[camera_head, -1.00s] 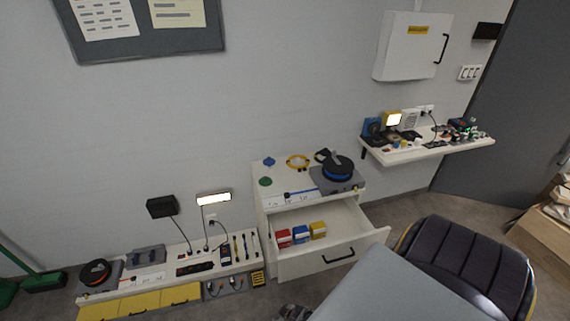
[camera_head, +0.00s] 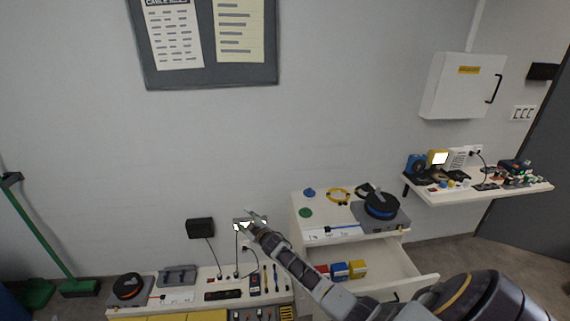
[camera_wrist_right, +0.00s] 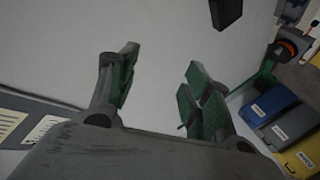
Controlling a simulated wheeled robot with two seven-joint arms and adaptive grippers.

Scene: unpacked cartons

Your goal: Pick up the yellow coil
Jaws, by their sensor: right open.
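The yellow coil (camera_head: 339,197) lies on top of the white drawer cabinet (camera_head: 297,214), between a small blue roll and a black-and-blue reel. My right gripper (camera_head: 250,219) is raised in front of the wall, left of the cabinet and well apart from the coil. It is open and empty; its parted green-padded fingers also show in the right wrist view (camera_wrist_right: 158,85). The coil is not visible in the right wrist view. My left gripper is not in view.
The blue-and-black reel (camera_head: 382,205) stands right of the coil. The cabinet's drawer (camera_head: 377,267) is open, with small boxes inside. A wall shelf (camera_head: 480,193) with clutter is at right.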

